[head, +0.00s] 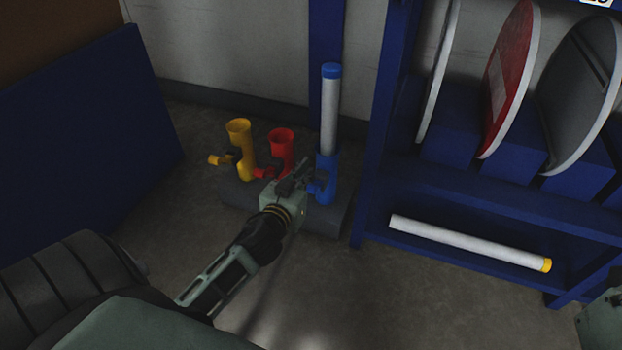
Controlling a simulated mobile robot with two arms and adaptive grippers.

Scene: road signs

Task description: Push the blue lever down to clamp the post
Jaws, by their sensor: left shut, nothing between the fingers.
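A white post (330,112) with a blue cap stands upright in the blue socket (326,188) on a dark base block. The blue lever (318,184) is at the left side of that socket, small and partly hidden by my gripper. My left gripper (300,176) is shut and empty, right beside the lever. I cannot tell whether it touches the lever. My right gripper is not in view.
A yellow socket (240,150) and a red socket (281,150) stand left of the blue one. A blue rack (440,190) at the right holds round signs and a white post with a yellow end (470,243). A blue panel (90,130) stands at the left.

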